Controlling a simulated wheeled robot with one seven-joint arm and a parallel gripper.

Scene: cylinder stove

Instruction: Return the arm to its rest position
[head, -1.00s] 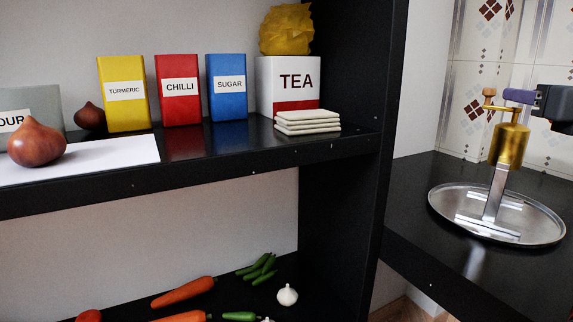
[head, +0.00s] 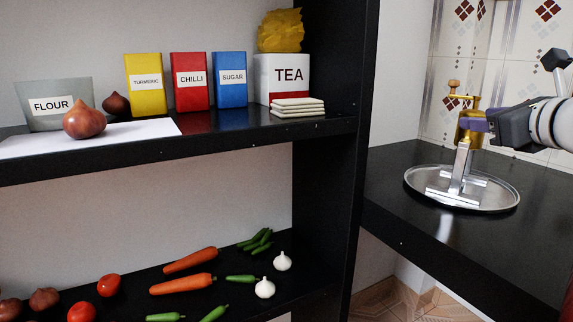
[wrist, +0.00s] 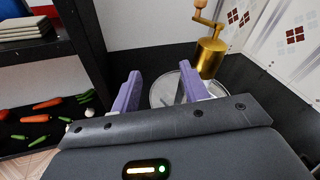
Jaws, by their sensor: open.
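My gripper (head: 474,124) is at the right of the head view, with its purple fingers beside a brass grinder (head: 465,132) and partly in front of it. In the wrist view my gripper (wrist: 161,82) has its two fingers spread with nothing held between them. The grinder (wrist: 209,57) stands beyond the right finger there, with its crank and wooden knob at the top. It sits upright on a metal stand on a round silver tray (head: 500,200). My forearm comes in from the right edge of the head view.
The tray stands on a black counter (head: 390,165) with a tiled wall behind. Tiled floor shows between shelf and counter.

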